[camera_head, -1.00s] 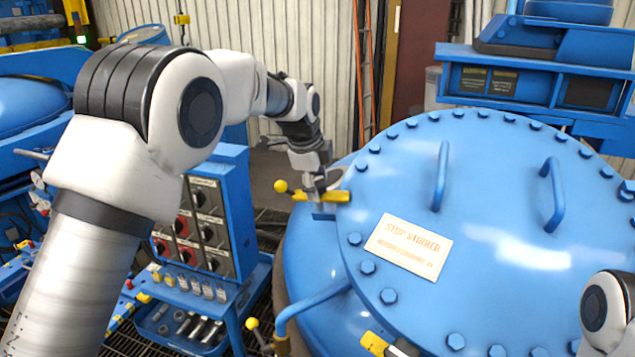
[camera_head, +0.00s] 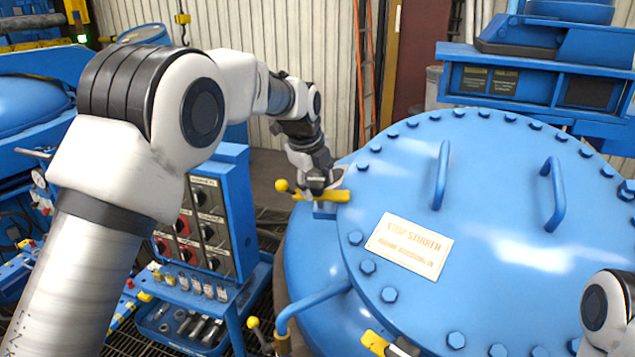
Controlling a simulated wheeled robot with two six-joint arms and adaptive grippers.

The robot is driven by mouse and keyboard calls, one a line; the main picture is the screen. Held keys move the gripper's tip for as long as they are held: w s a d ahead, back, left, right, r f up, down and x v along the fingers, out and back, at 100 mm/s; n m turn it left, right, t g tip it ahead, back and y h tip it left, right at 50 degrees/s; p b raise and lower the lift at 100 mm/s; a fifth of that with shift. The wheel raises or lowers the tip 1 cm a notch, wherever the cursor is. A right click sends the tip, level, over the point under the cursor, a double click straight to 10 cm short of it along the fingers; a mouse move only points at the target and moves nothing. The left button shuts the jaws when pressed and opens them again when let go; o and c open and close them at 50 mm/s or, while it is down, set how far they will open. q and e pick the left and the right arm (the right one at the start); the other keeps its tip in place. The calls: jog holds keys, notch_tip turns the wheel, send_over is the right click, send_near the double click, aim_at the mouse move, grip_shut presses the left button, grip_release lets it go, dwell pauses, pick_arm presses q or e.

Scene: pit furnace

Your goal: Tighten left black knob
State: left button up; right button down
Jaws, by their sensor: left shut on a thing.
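My left gripper (camera_head: 318,188) is at the yellow clamp bar (camera_head: 333,196) on the left rim of the big blue lid (camera_head: 480,215). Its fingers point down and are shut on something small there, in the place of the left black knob. The knob itself is hidden by the fingers, so I cannot make out its shape. A yellow ball (camera_head: 281,185) sticks out just left of the gripper. My right gripper does not show clearly; only a white joint of my right arm is at the lower right edge.
A blue control box (camera_head: 205,215) with black and red knobs stands left of the vessel, above a tool shelf (camera_head: 180,328). Two blue handles (camera_head: 441,175) stand up from the lid, near a white sign (camera_head: 408,246). A second yellow bar (camera_head: 374,342) is at the bottom edge.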

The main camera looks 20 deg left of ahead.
pick_arm(q)
jog(key=shift+w+r, duration=0.2)
jog(key=shift+r, duration=0.35)
jog(key=o, duration=1)
jog(key=shift+o, duration=0.9)
jog(key=shift+w+f, duration=0.1)
jog(key=shift+s+a, duration=0.25)
jog(key=shift+s, duration=0.1)
jog(key=v, duration=1.1)
jog(key=shift+r, duration=0.35)
jog(key=shift+s, duration=0.1)
jog(key=shift+s, duration=0.1)
